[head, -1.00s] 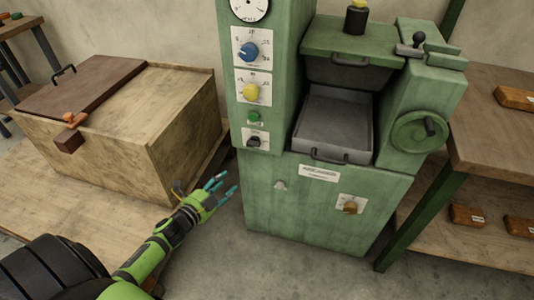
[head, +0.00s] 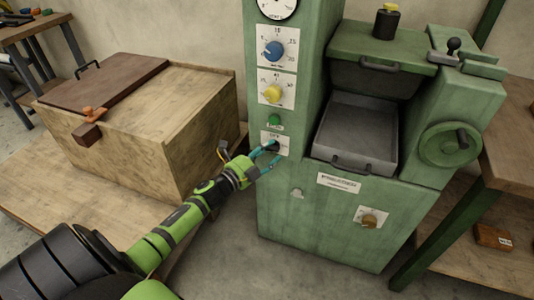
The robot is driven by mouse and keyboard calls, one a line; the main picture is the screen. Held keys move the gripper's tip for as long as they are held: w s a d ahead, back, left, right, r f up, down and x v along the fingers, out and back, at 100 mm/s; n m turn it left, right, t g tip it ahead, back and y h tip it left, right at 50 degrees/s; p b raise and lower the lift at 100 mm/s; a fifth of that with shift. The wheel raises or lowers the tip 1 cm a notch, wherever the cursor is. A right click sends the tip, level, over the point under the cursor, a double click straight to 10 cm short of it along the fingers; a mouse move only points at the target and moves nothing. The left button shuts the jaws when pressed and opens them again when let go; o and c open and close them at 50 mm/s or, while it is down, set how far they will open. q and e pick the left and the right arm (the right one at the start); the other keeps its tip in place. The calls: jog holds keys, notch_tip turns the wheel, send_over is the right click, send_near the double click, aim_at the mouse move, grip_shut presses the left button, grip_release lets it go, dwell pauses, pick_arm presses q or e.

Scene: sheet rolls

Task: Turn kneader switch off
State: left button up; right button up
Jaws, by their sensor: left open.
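The green kneader machine (head: 330,215) stands right of centre in the head view. Its column carries a blue dial (head: 275,51), a yellow dial (head: 273,92), a green button (head: 274,119) and, lowest, a dark switch (head: 271,146) on a white plate. My left gripper (head: 267,159) is open, with its teal fingers at the switch plate, one above and one below the switch. The fingers partly cover the switch, so I cannot tell its setting or whether they touch it. My right gripper is not in view.
A wooden chest (head: 150,125) with a dark lid stands to the left on a low platform. A metal tray (head: 357,135) sits in the machine, with a handwheel (head: 450,144) to its right. A wooden shelf (head: 510,130) stands at the right edge.

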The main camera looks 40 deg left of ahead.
pick_arm(q)
grip_shut()
